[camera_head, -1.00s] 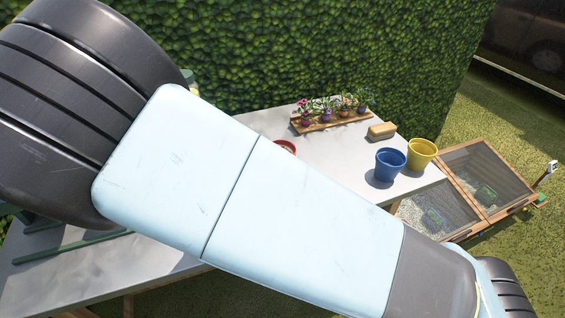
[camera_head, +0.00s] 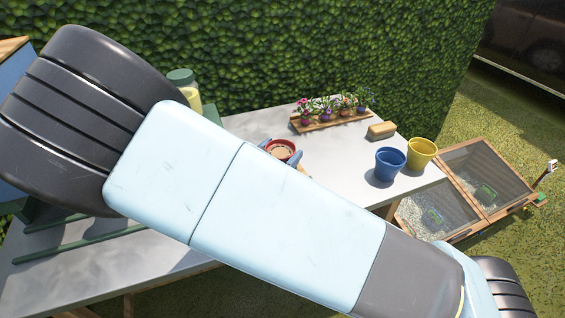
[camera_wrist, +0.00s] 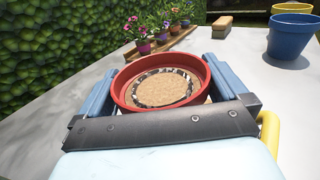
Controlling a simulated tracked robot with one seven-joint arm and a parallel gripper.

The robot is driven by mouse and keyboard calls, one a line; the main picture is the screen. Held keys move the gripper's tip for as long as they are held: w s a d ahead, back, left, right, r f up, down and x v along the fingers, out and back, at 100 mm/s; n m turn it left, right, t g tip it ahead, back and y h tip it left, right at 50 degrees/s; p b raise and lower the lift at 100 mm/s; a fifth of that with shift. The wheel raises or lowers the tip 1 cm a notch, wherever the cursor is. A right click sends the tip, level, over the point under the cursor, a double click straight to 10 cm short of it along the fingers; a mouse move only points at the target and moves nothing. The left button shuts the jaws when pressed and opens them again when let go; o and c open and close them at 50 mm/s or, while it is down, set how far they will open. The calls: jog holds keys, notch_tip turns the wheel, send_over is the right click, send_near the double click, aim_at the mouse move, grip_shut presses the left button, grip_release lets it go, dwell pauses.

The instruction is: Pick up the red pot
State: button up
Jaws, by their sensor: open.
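The red pot (camera_wrist: 160,90), with a red rim and a tan round surface inside, stands on the grey table. In the wrist view it sits between the two blue fingers of my gripper (camera_wrist: 159,69), one on each side. The fingers are open, and I cannot tell whether either touches the pot. In the head view the pot (camera_head: 281,147) shows just above my arm with blue fingertips on both sides. Its lower part is hidden by my arm and gripper.
A wooden tray of small potted flowers (camera_head: 331,122) stands at the back. A tan block (camera_head: 382,130), a blue pot (camera_head: 390,164) and a yellow pot (camera_head: 422,153) are to the right. A lidded jar (camera_head: 183,88) stands left. A hedge borders the table behind.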

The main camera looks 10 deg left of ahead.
jog(key=shift+c, duration=0.4)
jog(key=c, duration=0.9)
jog(key=shift+r, duration=0.1)
